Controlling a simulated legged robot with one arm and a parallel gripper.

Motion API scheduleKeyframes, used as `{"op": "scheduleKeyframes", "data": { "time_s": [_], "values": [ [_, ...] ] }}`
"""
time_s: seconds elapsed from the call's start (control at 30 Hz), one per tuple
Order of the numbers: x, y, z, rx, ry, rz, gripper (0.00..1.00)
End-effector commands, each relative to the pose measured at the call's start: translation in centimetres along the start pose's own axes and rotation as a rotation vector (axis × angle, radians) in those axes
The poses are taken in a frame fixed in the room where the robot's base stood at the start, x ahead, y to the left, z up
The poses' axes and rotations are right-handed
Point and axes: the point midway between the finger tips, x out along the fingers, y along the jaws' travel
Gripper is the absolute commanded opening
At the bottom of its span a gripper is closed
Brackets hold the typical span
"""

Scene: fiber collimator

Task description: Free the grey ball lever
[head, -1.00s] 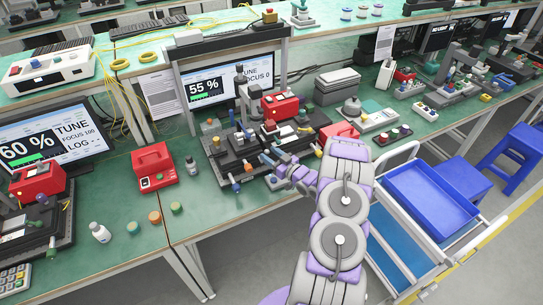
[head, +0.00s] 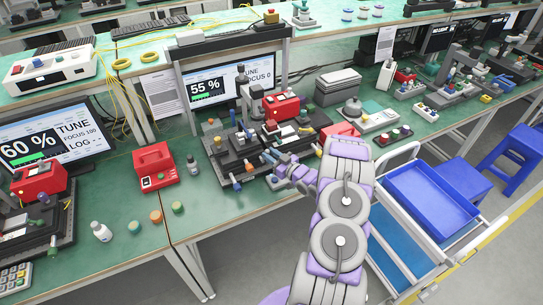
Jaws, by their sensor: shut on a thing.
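The black collimator fixture (head: 233,158) stands on the green bench below the middle monitor, with coloured knobs around it. My gripper (head: 267,158) reaches in from the right and is at the fixture's front right side. Its jaws are shut on a small part there, which seems to be the grey ball lever. The jaws and the arm hide most of that lever, so its angle cannot be told. A blue knob (head: 236,185) sticks out at the fixture's front, left of my gripper.
A blue tray cart (head: 430,195) stands at the right.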

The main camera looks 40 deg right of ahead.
Motion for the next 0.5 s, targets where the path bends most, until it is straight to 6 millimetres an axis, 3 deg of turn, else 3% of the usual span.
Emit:
{"op": "scheduleKeyframes", "data": {
  "time_s": [0.5],
  "values": [
    [0.5, -1.7, -0.7, -0.413, -0.139, 0.004, 0.0]
  ]
}}
